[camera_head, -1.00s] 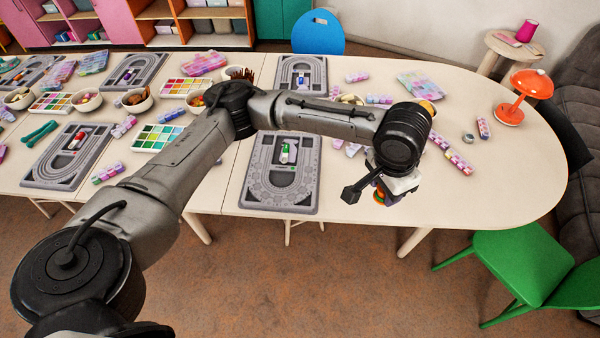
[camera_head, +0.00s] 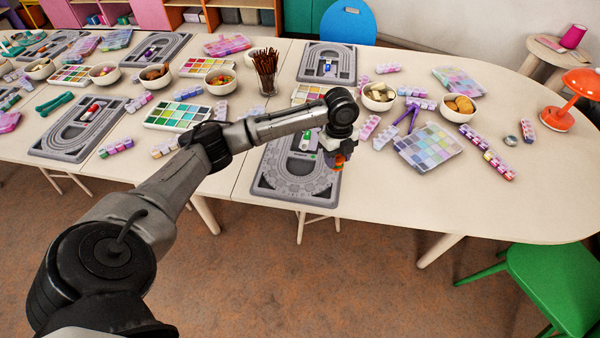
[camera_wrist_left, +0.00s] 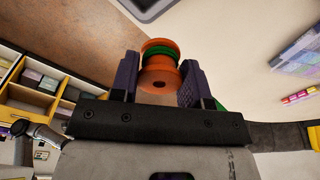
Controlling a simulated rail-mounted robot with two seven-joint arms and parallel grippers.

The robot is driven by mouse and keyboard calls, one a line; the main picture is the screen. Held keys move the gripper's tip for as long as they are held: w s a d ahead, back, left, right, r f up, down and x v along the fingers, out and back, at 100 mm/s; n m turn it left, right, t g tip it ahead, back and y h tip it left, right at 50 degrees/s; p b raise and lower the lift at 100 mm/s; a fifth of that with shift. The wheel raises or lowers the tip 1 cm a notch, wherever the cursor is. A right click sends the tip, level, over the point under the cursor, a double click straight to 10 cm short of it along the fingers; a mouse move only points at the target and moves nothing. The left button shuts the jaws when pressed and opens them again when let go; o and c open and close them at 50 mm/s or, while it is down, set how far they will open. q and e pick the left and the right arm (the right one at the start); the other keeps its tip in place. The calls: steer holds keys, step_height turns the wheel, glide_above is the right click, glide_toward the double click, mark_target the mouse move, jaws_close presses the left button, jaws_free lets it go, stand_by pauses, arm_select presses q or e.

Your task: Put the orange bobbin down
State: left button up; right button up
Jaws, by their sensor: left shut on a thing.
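The orange bobbin (camera_wrist_left: 160,77), with green wound between its orange flanges, is between the two fingers of my left gripper (camera_wrist_left: 158,85) in the left wrist view. The fingers are shut on it. In the head view my left gripper (camera_head: 338,157) holds the orange bobbin (camera_head: 340,162) above the right edge of a grey bead board (camera_head: 268,178) at the table's front. A bobbin with green and white (camera_head: 305,141) sits in that board's middle recess, partly hidden by my arm. My right gripper is not in view.
Several other bead boards, such as one at the back (camera_head: 312,78), lie on the table. A clear bead case (camera_head: 428,147) and bowls (camera_head: 458,108) stand right of my gripper. Bare tabletop (camera_head: 400,205) lies at the front right.

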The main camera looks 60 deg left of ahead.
arm_select(q)
steer(key=m+b, duration=0.1)
steer(key=b, duration=0.3)
glide_above(300, 169)
steer(key=f, duration=0.8)
steer(key=shift+w+d+f, duration=0.25)
steer(key=shift+w, duration=0.05)
steer(key=shift+s+a+f, duration=0.15)
steer(key=shift+a+f, duration=0.1)
steer(key=shift+a, duration=0.2)
steer(key=shift+f+b, duration=1.1)
steer(key=shift+f, duration=0.95)
steer(key=o, duration=0.6)
steer(key=shift+f, duration=0.1)
